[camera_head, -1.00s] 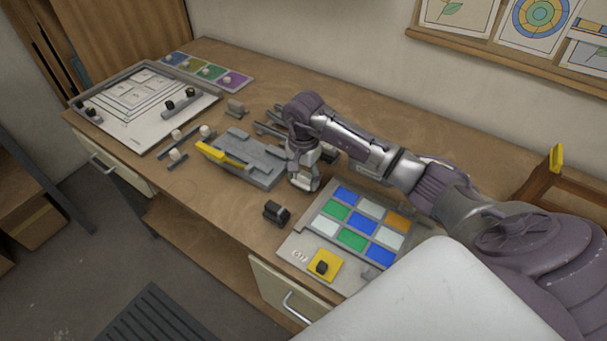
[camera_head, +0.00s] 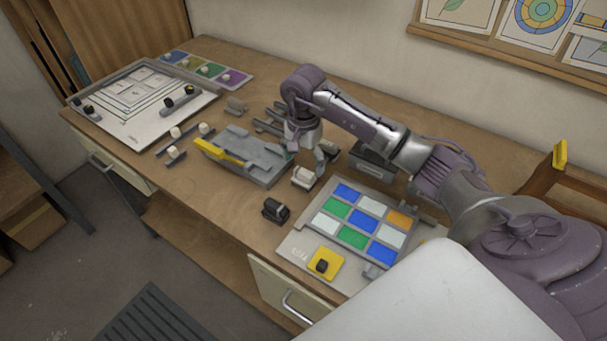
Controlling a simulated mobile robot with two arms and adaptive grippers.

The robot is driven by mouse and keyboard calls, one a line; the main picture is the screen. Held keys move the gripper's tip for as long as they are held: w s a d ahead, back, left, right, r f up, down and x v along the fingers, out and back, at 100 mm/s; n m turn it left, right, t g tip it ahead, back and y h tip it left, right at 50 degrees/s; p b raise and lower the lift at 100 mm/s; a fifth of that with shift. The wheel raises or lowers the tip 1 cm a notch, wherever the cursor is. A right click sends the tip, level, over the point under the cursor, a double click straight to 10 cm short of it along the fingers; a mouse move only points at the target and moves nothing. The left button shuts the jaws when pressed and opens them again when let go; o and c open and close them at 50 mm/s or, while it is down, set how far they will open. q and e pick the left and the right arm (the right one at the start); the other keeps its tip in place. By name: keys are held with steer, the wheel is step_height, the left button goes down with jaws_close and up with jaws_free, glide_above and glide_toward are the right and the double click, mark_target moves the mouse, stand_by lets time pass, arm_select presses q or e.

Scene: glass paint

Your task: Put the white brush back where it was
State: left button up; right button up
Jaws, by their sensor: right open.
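A small white-and-grey block (camera_head: 305,178), which may be the white brush, rests on the table between the grey fixture and the coloured tile panel. My right gripper (camera_head: 307,157) is open, pointing down just above and behind this block. One finger shows on its right side. I cannot tell whether the fingers touch it. My left gripper is not in view.
A black block (camera_head: 275,210) stands in front of the white one. The grey fixture with a yellow bar (camera_head: 262,165) is to the left, the tile panel (camera_head: 318,228) to the right. A grey box (camera_head: 370,166) and slotted holders (camera_head: 268,126) lie behind.

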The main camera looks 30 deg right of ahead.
mark_target(304, 172)
step_height(304, 172, up, 7)
steer(key=b, duration=0.1)
steer(key=shift+r+b, duration=0.2)
steer(key=shift+b, duration=0.1)
